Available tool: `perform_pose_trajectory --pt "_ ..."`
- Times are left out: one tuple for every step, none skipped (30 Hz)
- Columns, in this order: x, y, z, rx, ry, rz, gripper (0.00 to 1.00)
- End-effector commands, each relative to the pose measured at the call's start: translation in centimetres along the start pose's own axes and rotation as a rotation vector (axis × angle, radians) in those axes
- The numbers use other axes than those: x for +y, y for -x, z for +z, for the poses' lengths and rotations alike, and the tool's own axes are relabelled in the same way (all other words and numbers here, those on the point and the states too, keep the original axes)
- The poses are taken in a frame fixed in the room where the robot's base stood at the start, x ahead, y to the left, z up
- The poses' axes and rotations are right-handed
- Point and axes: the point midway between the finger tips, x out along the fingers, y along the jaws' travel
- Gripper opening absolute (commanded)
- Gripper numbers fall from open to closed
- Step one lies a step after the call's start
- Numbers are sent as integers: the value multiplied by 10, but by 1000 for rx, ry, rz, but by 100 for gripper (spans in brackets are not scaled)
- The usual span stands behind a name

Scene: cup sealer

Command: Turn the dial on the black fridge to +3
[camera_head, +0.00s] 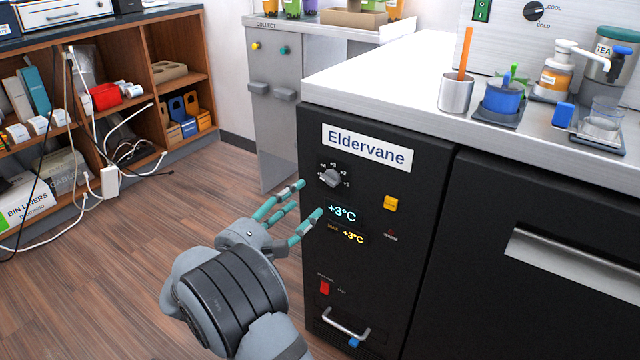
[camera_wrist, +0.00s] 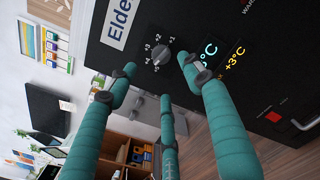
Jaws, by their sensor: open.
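The black fridge (camera_head: 425,250) stands at centre right with an "Eldervane" label. Its grey dial (camera_head: 333,178) is on the front panel below the label, ringed by numbered marks. The dial also shows in the wrist view (camera_wrist: 160,58); I cannot tell exactly which mark its pointer meets. The display (camera_head: 342,213) below reads +3°C, and a smaller amber line reads MAX +3°C. My gripper (camera_head: 309,199) is open and empty, its teal fingers pointing at the panel just left of and below the dial. In the wrist view the fingertips lie around the dial's near side, seemingly apart from it.
A yellow button (camera_head: 390,203), a red switch (camera_head: 325,288) and a metal handle (camera_head: 346,323) are on the same panel. A steel cup (camera_head: 456,94) and dispensers stand on the counter above. Shelves (camera_head: 110,120) are at left, with open floor (camera_head: 130,230) before them.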

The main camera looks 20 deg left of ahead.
Motion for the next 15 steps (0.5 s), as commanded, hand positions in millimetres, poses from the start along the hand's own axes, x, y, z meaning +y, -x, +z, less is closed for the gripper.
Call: perform_pose_trajectory --pt "0 -1 0 1 33 1 51" --pt "0 -2 0 1 48 0 51" --pt "0 -4 -1 1 60 -1 51" --pt "-1 -7 -1 1 65 -1 51" --pt "-1 -10 -1 1 68 -2 51" --pt "-1 -16 -2 2 68 -2 51" --pt "-2 -21 -2 1 67 -3 51" --pt "-2 -26 -2 1 67 -4 51" --pt "-2 -34 -2 1 66 -4 51" --pt "-2 -40 -2 1 65 -4 51" --pt "-2 -45 -3 2 66 -3 51" --pt "-2 -53 -2 1 65 -3 51" --pt "-1 -58 -2 2 65 -2 51" --pt "-1 -64 -3 2 65 -2 51" --pt "-1 -71 -2 2 65 -1 51"
